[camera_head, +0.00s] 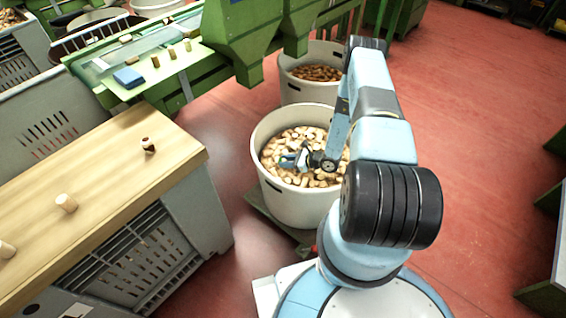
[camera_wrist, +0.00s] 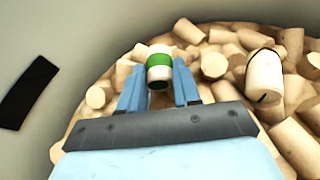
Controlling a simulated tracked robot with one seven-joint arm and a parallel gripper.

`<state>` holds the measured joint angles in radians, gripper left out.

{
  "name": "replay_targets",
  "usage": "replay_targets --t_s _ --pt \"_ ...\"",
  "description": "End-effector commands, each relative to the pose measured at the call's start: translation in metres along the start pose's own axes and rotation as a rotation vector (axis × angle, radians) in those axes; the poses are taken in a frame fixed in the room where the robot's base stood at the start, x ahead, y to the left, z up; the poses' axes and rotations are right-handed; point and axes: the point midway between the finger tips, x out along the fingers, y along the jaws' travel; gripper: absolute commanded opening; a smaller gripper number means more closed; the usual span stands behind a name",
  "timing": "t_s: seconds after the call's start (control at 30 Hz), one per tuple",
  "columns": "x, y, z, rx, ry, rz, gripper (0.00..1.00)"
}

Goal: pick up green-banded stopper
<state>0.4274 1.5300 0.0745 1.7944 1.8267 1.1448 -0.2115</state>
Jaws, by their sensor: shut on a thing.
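The green-banded stopper (camera_wrist: 159,68) is pale with a green band around its middle and a dark near end. In the wrist view it sits between the two blue fingers of my gripper (camera_wrist: 159,88), which is shut on it. In the head view my gripper (camera_head: 300,160) is inside the white tub (camera_head: 262,172), low over the heap of stoppers; the green-banded stopper cannot be made out there. Whether the stopper is clear of the heap cannot be told.
Many plain cork stoppers (camera_wrist: 225,130) fill the tub, one (camera_wrist: 264,76) with a dark line. The tub wall (camera_wrist: 60,30) is close at left. A wooden-topped table (camera_head: 110,170) with a few stoppers stands at left. Another tub (camera_head: 300,92) and green machinery (camera_head: 240,35) are behind.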

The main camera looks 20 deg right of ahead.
Motion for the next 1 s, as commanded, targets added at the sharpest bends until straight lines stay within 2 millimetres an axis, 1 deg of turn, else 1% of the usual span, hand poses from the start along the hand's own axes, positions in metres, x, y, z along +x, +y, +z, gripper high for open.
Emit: replay_targets --t_s 0.03,0.1,0.13,0.4,0.57,0.67,0.9,0.97,1.0 --pt "-0.001 0.0 -0.002 0.001 0.006 -0.001 0.12" --pt "-0.001 0.0 -0.003 0.001 0.006 -0.001 0.05" --pt "-0.001 0.0 -0.003 0.001 0.006 -0.001 0.04" --pt "-0.001 -0.001 -0.001 0.0 0.006 -0.002 0.03" --pt "-0.006 -0.001 0.012 0.001 0.004 -0.002 0.03" --pt "-0.012 -0.001 0.027 0.0 0.003 -0.002 0.03" --pt "-0.055 0.029 0.062 0.002 0.003 -0.002 0.03" --pt "-0.067 0.037 0.071 0.002 0.002 -0.002 0.03" --pt "-0.074 0.044 0.072 0.005 0.003 -0.002 0.03"
